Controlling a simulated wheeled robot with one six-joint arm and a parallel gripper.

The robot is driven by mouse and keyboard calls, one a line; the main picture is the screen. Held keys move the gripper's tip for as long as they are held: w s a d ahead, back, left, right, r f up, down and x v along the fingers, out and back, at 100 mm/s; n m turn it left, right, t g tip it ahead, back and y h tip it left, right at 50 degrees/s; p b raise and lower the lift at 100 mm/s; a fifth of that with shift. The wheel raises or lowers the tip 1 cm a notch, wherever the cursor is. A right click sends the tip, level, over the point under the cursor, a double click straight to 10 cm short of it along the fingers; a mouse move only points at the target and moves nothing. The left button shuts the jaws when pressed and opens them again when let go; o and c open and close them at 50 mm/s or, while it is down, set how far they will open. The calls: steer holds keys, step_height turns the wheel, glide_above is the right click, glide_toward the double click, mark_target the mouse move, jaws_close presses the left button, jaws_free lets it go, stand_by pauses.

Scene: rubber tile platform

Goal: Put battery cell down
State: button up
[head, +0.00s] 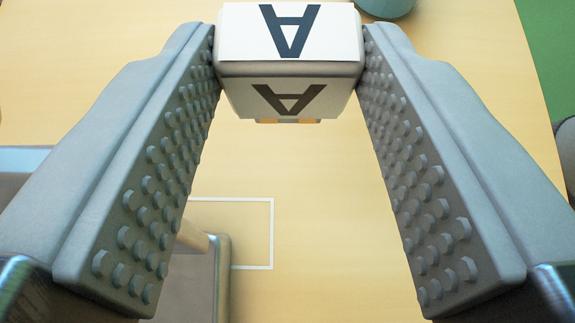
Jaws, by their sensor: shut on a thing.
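The battery cell (290,88) is a white block with a dark letter "A" on its top and on its near face; the letters look upside down. Small orange parts show along its lower edge. My gripper (289,50) is shut on it, one studded grey finger against each side. The cell is at the top middle of the head view, between the fingertips. Pale wooden surface shows below it. I cannot tell how high it is above that surface, or whether it touches.
A white rectangular outline (272,233) is marked on the wooden surface (320,180). A grey-brown tray-like thing (222,275) stands at lower left, partly behind my left finger. A teal round object (386,7) is at the top edge. Green floor (550,40) shows beyond the right edge.

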steer(key=shift+f, duration=3.6)
steer(key=o, duration=0.9)
steer(key=shift+f, duration=0.15)
steer(key=shift+s+r, duration=0.1)
steer(key=shift+r, duration=0.1)
steer(key=v, duration=1.1)
steer(key=shift+s, duration=0.4)
steer(key=shift+r, duration=0.2)
